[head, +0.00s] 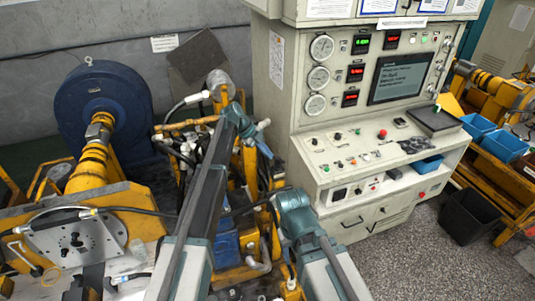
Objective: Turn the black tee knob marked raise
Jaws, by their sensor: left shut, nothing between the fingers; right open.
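The control console (303,133) stands right of centre, with a sloped desk of small knobs and buttons. A small black knob (338,136) is on the desk's upper left. Labels are too small to read, so I cannot tell which knob is marked raise. My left gripper (265,150) is shut and empty, left of the console and apart from the desk. My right arm (296,212) rises in front of the console's lower drawers, below the desk. Its gripper is lower, empty and open, and its fingers are hard to pick out against the dark machinery.
A red button (382,134) and a dark tablet-like panel (434,120) are on the desk. Blue bins (478,125) and a black bin (468,217) stand to the right. A blue motor (88,108) with yellow machinery fills the left. Grey floor is clear before the console.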

